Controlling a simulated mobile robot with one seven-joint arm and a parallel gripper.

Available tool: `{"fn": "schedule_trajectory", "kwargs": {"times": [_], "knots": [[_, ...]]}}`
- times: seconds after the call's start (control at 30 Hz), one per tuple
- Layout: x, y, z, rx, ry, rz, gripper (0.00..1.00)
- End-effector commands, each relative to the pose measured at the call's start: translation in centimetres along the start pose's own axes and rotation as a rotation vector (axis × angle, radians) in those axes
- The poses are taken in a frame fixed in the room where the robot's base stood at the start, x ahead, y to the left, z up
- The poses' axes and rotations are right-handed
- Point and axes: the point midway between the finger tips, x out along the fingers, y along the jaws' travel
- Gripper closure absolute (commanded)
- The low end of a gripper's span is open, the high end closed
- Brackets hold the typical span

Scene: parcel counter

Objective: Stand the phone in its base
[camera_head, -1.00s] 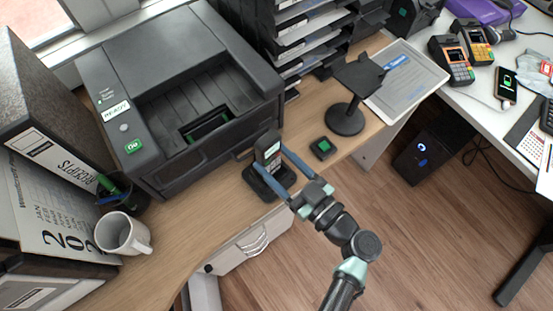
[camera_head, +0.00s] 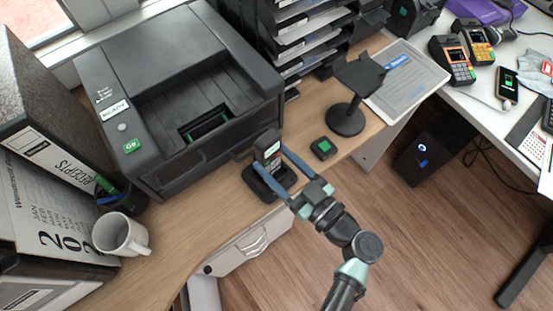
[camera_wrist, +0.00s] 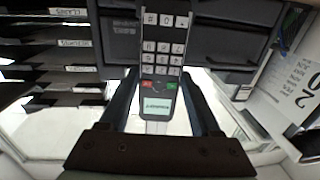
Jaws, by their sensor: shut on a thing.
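The phone (camera_head: 267,151) is a dark cordless handset with a pale screen and light keys. My gripper (camera_head: 268,158) is shut on it, one blue-grey finger on each side. The phone is upright, at its black base (camera_head: 270,181) on the wooden counter. The fingers hide part of the base, and I cannot tell whether the phone is fully seated. In the wrist view the phone (camera_wrist: 163,60) shows upside down between the fingers, keypad and lit screen facing the camera. The base is not clearly visible there.
A large black printer (camera_head: 185,90) stands just behind the base. A small green-topped box (camera_head: 323,148) and a black stand (camera_head: 346,118) are to the right. A white mug (camera_head: 121,235) and a pen cup (camera_head: 122,193) are at left. The counter's front edge is close.

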Motion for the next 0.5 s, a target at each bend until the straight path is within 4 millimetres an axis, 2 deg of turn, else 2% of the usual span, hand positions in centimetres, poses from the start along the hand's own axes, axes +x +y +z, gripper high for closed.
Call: {"fn": "schedule_trajectory", "kwargs": {"times": [0.5], "knots": [[0.01, 0.01, 0.8, -0.001, 0.001, 0.0, 1.0]]}}
